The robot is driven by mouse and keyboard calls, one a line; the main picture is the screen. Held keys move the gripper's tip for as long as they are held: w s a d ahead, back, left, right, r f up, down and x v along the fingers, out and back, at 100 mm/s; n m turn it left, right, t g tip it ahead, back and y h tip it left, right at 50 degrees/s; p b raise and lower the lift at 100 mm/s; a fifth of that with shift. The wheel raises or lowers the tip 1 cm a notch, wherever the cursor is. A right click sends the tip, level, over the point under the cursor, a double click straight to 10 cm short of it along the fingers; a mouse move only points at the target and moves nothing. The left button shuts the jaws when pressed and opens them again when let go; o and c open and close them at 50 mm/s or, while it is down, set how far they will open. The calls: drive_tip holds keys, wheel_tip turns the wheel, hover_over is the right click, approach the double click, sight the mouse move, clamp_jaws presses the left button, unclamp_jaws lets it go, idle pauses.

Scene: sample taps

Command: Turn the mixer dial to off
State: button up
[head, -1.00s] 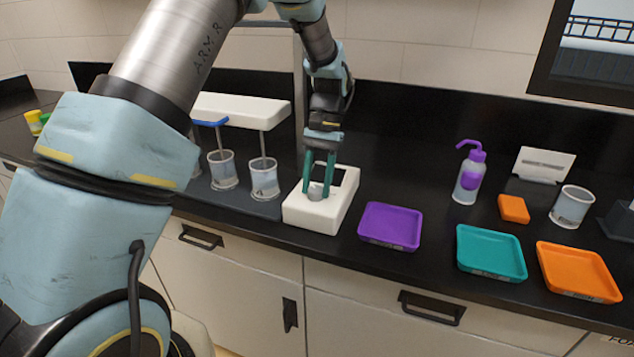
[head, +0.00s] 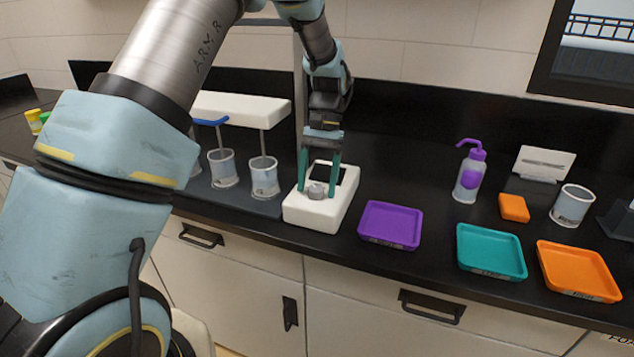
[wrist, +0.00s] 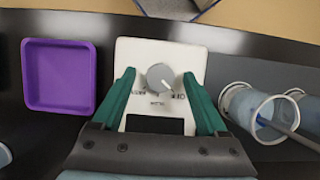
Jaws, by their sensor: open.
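The mixer is a white box (head: 310,211) with a dark display, standing on the black counter. Its grey round dial (head: 317,190) is on the top face near the front. In the wrist view the dial (wrist: 160,77) shows a white pointer mark aimed down and to the right in the picture. My gripper (head: 319,190) is open, with one green finger on each side of the dial. In the wrist view the gripper's fingers (wrist: 160,88) are wide apart, with a gap between each finger and the dial.
A purple tray (head: 390,226) is right of the mixer, then a teal tray (head: 491,252) and an orange tray (head: 578,271). A stirrer stand with beakers (head: 264,178) is close on the left. A wash bottle (head: 468,174) stands behind the trays.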

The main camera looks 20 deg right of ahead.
drive_tip(key=b+v, duration=0.3)
drive_tip(key=v, duration=0.7)
drive_tip(key=shift+r, duration=0.4)
drive_tip(key=shift+d, duration=0.1)
